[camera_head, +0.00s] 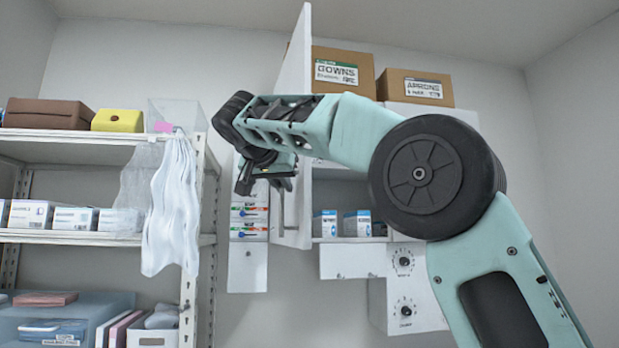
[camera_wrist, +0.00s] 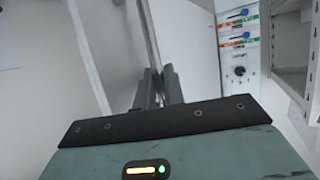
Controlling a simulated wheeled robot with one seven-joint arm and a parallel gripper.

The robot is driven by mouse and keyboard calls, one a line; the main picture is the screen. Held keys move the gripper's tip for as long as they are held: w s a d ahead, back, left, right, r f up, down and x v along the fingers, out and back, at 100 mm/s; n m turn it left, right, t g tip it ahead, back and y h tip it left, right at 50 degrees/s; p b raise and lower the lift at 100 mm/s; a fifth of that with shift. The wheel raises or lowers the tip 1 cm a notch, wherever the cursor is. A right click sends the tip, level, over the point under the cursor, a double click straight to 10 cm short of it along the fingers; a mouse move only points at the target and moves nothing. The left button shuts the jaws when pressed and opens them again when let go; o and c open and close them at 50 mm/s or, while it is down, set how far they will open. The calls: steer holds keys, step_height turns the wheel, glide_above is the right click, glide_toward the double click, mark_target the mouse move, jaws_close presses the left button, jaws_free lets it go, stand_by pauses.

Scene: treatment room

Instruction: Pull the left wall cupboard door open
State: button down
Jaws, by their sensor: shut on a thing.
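The left wall cupboard door (camera_head: 296,60) stands swung well open, seen nearly edge-on, jutting out from the cupboard (camera_head: 335,190). Its pale face also shows in the wrist view (camera_wrist: 108,50). My gripper (camera_head: 268,178) is at the left, outer side of the door. In the wrist view my two dark fingers (camera_wrist: 159,75) are closed around a thin grey upright bar, which looks like the door handle (camera_wrist: 150,30). My arm hides part of the door and the cupboard front in the head view.
Small blue-and-white boxes (camera_head: 357,223) stand inside the cupboard. Cardboard boxes (camera_head: 343,72) sit on top. A metal shelf unit (camera_head: 75,150) with a hanging white cloth (camera_head: 172,205) stands close at left. Wall panels with dials (camera_head: 403,262) are below the cupboard.

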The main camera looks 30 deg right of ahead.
steer(key=shift+m+g+h, duration=0.5)
steer(key=shift+m+g, duration=0.2)
steer(key=shift+m, duration=0.1)
steer(key=shift+w+a+p, duration=0.45)
steer(key=shift+a, duration=0.4)
steer(key=shift+w+a+p, duration=0.4)
steer(key=shift+w+a, duration=0.05)
steer(key=shift+a, duration=0.35)
steer(key=shift+w+a+p, duration=0.45)
steer(key=shift+a, duration=0.4)
steer(key=c, duration=1.5)
jaws_free()
steer(key=shift+w, duration=0.1)
steer(key=p+v, duration=0.2)
steer(key=v, duration=1.5)
steer(key=shift+r, duration=0.15)
steer(key=shift+a, duration=0.1)
